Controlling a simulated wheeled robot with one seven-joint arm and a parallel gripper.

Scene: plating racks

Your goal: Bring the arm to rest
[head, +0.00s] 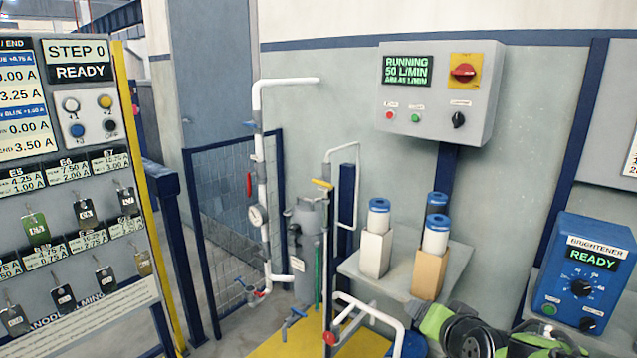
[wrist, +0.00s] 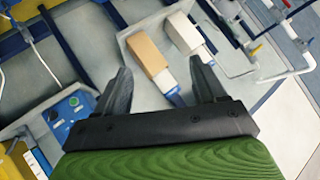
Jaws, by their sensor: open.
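My gripper (wrist: 161,66) is open in the wrist view, its two dark fingers wide apart with nothing between them that it grips. Beyond the fingers a shelf with box-shaped cartridge holders shows, apart from the fingers as far as I can tell. In the head view, green and black links of my arm (head: 465,335) show at the bottom right, in front of the wall. The gripper's fingers do not show in the head view.
A grey shelf (head: 452,268) on the wall carries several blue-topped white cylinders (head: 378,217). A blue BRIGHTENER box (head: 585,270) stands at the right. White pipes (head: 262,180) and a yellow platform (head: 270,340) are mid-view. A tagged panel (head: 80,200) stands at the left.

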